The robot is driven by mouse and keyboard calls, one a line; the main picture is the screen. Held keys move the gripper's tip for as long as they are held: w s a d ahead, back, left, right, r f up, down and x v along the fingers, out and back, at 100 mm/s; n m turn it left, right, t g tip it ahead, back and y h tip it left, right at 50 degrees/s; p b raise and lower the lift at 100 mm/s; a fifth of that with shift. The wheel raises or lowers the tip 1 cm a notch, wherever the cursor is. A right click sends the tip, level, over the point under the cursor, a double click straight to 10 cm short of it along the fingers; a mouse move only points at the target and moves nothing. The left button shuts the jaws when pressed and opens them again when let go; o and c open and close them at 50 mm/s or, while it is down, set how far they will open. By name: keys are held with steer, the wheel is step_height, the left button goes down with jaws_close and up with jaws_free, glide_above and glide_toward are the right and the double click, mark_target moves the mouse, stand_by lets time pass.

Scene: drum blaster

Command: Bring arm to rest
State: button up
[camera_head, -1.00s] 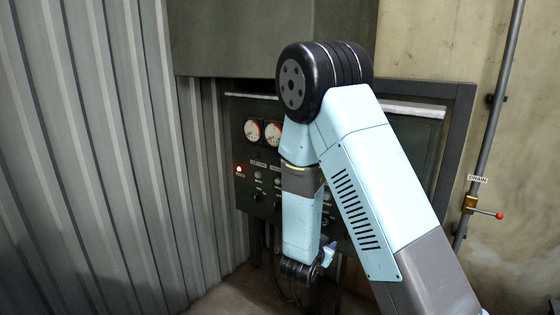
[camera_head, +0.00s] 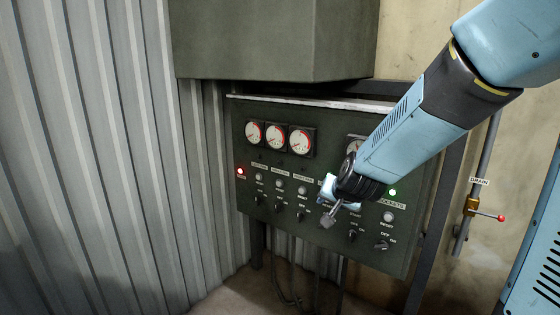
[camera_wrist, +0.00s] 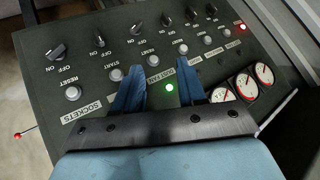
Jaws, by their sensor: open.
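My arm reaches in from the right in the head view, with my gripper (camera_head: 330,215) in front of the right half of the dark green control panel (camera_head: 262,215). In the wrist view my gripper (camera_wrist: 160,88) is open, its two blue fingers apart with nothing between them. The panel (camera_wrist: 60,145) lies beyond the fingers and appears turned round. I cannot tell whether the fingertips touch the panel. The wrist hides part of a right-hand gauge and some labels.
Several gauges (camera_head: 275,138), knobs and buttons cover the panel, with a red lamp (camera_head: 241,171) at left. A large grey-green box (camera_head: 270,40) overhangs it. A corrugated wall (camera_head: 90,160) stands left. A drain pipe with a red-tipped valve handle (camera_head: 487,214) is at right.

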steer(key=s+d+r+n+g, duration=0.1)
steer(key=s+d+r, duration=0.2)
steer(key=s, duration=0.5)
steer(key=s+d+r+n+g+h, duration=0.1)
steer(key=s+d+r, duration=0.2)
steer(key=s, duration=0.5)
steer(key=s+d+r+n+g, duration=0.1)
steer(key=s+d+r, duration=0.3)
steer(key=s, duration=0.4)
steer(key=shift+s+r+n+g+h, duration=0.15)
steer(key=shift+r+n+g+h, duration=0.2)
steer(key=shift+n, duration=0.25)
stand_by(0.5)
